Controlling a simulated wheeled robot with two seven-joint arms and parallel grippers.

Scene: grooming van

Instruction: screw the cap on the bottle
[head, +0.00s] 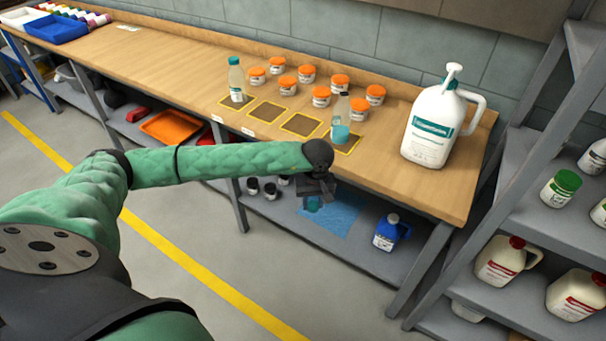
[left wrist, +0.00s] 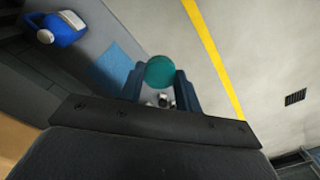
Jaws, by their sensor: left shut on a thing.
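My left gripper (head: 314,197) is out in front of the workbench's front edge, pointing down, shut on a teal cap (left wrist: 160,71). In the left wrist view the round cap sits between the two fingertips. A clear bottle (head: 341,106) stands on the bench behind and above the gripper, near the rightmost yellow-framed mat; I see no cap on its top. A teal piece (head: 341,134) shows at its lower front; I cannot tell whether it is part of the bottle. Another bottle (head: 237,78) with a teal cap on stands upright at the left mat. My right gripper is out of view.
Several orange-lidded jars (head: 321,96) stand behind the mats. A large white pump jug (head: 437,124) stands right of the bottle. The lower shelf holds a blue jug (head: 391,232) and a blue cloth (head: 335,216). A shelving rack (head: 543,221) stands at right; the floor in front is clear.

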